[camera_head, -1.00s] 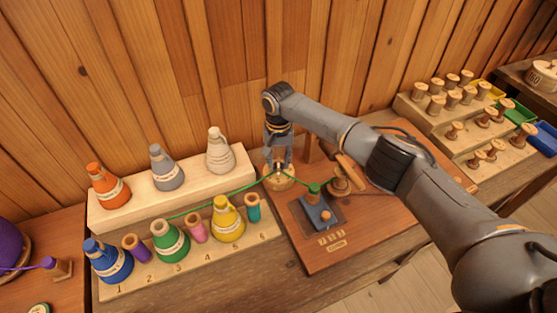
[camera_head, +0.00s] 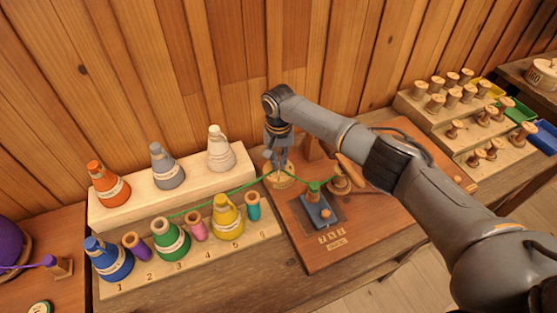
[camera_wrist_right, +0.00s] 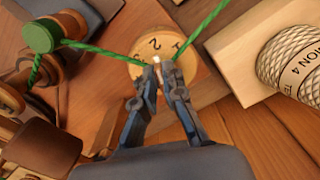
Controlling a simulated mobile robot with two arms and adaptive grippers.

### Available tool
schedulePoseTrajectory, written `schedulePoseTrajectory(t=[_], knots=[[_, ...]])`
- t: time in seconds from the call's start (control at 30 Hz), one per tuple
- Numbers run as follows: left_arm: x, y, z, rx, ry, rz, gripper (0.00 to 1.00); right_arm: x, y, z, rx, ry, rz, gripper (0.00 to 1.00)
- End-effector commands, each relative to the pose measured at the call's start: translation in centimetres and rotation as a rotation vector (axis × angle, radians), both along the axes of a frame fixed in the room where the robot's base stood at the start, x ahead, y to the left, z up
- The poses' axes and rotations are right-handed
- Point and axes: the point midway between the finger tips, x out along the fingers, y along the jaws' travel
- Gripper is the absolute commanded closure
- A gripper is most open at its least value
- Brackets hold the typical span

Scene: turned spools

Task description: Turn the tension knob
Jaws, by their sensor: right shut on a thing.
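The tension knob is a round pale wooden dial with numbers on its face; it shows in the right wrist view (camera_wrist_right: 181,48) and partly in the head view (camera_head: 281,181). My right gripper (camera_wrist_right: 158,72) points down at the dial, its fingertips shut on a small upright piece at the dial's middle. In the head view my right gripper (camera_head: 279,165) hides most of the knob. A green thread (camera_wrist_right: 100,51) passes by the knob to a green spool (camera_wrist_right: 41,36). My left gripper is in neither view.
A sliding block with the green spool (camera_head: 314,188) and a wooden crank (camera_head: 342,180) stand right of the knob. Colored thread cones, such as the yellow one (camera_head: 228,220), stand on the left rack. A stepped spool stand (camera_head: 458,122) is at the right.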

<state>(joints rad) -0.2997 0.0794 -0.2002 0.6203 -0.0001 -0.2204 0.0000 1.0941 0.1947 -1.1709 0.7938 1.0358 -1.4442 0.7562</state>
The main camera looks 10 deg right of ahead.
Motion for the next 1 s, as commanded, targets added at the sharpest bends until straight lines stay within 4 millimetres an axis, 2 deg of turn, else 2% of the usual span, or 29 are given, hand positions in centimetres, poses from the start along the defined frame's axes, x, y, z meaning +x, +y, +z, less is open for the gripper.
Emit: schedulePoseTrajectory(t=[0.27,1.0], knots=[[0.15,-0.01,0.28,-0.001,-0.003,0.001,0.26,-0.01,-0.19,0.06,0.001,0.0,0.148,1.0],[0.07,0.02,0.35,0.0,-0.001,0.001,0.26,0.3,-1.03,0.04,0.0,-0.003,0.841,1.0]])
